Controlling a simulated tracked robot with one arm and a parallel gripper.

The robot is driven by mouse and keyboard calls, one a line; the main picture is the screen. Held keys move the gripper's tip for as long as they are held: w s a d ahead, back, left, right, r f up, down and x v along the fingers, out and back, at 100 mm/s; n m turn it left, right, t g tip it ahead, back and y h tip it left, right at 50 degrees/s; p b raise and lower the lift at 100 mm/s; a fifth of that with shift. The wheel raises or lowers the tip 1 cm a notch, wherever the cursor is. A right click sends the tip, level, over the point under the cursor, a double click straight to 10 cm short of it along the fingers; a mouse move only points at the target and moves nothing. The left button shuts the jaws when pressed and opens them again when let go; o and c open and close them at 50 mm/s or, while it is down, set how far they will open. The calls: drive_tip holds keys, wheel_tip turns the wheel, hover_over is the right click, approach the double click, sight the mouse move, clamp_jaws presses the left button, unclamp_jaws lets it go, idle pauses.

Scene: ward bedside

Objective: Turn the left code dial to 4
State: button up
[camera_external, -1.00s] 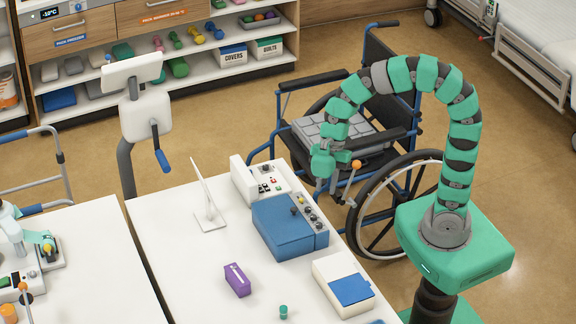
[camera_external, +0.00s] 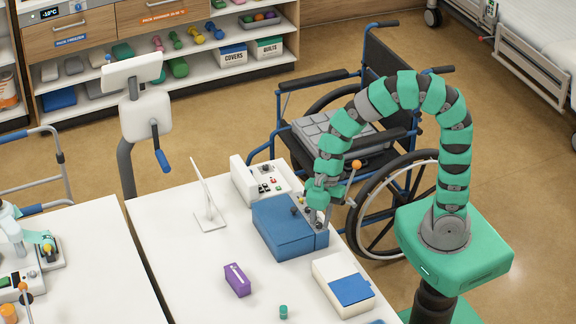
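A blue box (camera_external: 283,230) with a grey panel (camera_external: 321,241) along its right side stands on the white table. Small knobs sit on this panel in the earlier view; my gripper now covers part of the row. One dark knob (camera_external: 296,211) shows on the box near its top right. My gripper (camera_external: 315,206) is low at the far part of the panel, pointing down. Its fingers are too small and hidden to tell whether they touch a dial. No dial number can be read.
A white control unit (camera_external: 245,182) with buttons stands behind the blue box. A wheelchair (camera_external: 400,190) stands beyond.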

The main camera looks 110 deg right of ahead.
clamp_jaws()
